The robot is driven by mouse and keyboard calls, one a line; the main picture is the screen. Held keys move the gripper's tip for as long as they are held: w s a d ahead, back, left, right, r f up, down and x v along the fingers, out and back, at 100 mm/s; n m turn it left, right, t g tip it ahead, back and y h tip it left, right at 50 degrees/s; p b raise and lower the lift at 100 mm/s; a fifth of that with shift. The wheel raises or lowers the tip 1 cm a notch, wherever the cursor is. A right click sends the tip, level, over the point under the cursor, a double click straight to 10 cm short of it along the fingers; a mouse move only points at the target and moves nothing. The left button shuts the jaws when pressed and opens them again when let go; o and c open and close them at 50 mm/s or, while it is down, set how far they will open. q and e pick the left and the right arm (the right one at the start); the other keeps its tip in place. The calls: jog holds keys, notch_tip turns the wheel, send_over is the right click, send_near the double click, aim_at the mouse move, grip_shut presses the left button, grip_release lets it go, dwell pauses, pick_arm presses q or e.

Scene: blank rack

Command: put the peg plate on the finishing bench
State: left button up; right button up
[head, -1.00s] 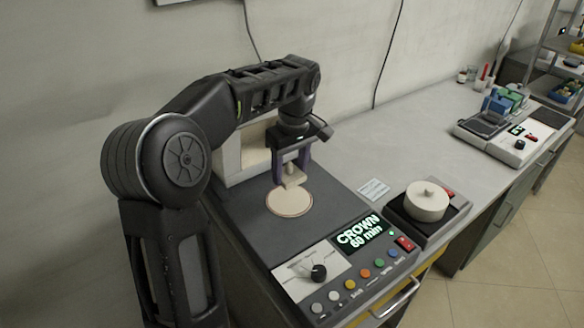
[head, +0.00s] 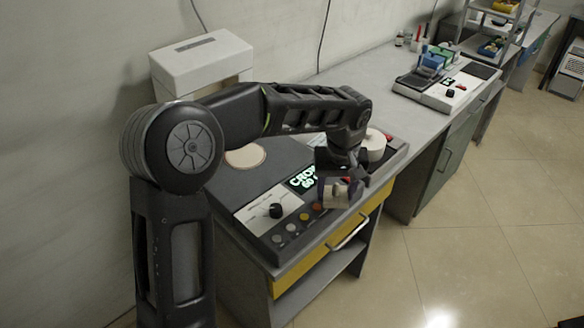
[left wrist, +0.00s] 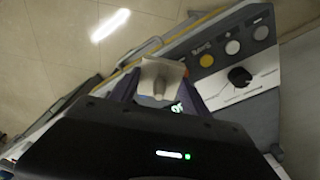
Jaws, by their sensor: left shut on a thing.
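My left gripper (head: 340,184) is shut on a small beige piece, which I take to be the peg plate (head: 337,194). It holds the piece above the front right of the furnace panel. In the left wrist view the beige plate (left wrist: 160,77) sits between the purple fingers, with the floor and the furnace front edge beyond it. I cannot tell for sure which surface is the finishing bench; a further bench (head: 540,24) shows at the far right back. My right gripper is not in view.
The furnace has a round pale pad (head: 245,156), buttons and a yellow drawer (head: 300,272). A white box (head: 203,62) stands behind it. A cream lidded pot (head: 374,146) is beside the panel. A white-panelled device (head: 440,92) sits farther along the counter. The tiled floor (head: 470,230) at right is clear.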

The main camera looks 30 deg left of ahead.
pick_arm(q)
jog(key=s+d+f+m, duration=0.1)
jog(key=d+f+m, duration=0.1)
jog(key=d, duration=0.5)
jog(key=s+d+f+m, duration=0.1)
jog(key=d+f+m, duration=0.1)
jog(key=d, duration=0.4)
jog(key=shift+d+m+h, duration=0.3)
jog(key=shift+d+m, duration=0.1)
jog(key=shift+m, duration=0.5)
